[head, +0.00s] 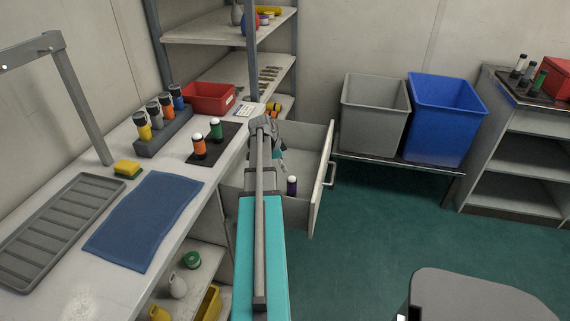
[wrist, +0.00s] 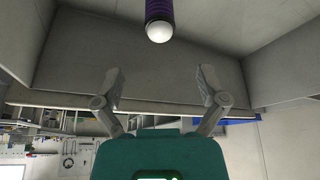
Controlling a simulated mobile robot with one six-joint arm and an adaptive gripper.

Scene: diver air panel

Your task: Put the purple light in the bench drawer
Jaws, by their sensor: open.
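The purple light (head: 291,186) stands upright inside the open bench drawer (head: 316,190), near its front panel. Its white tip and purple ribbed body show at the top of the wrist view (wrist: 159,18), beyond my fingertips. My gripper (head: 265,125) reaches over the drawer in the head view, with its fingers largely hidden by my own arm. In the wrist view my gripper (wrist: 160,85) is open and empty, with a gap between its fingers and the light.
The bench (head: 185,215) holds a blue mat (head: 143,220), a grey tray (head: 50,232), orange and green lights, a rack of several lights (head: 163,135) and a red bin (head: 209,98). Grey (head: 373,115) and blue (head: 447,118) bins stand right of the drawer.

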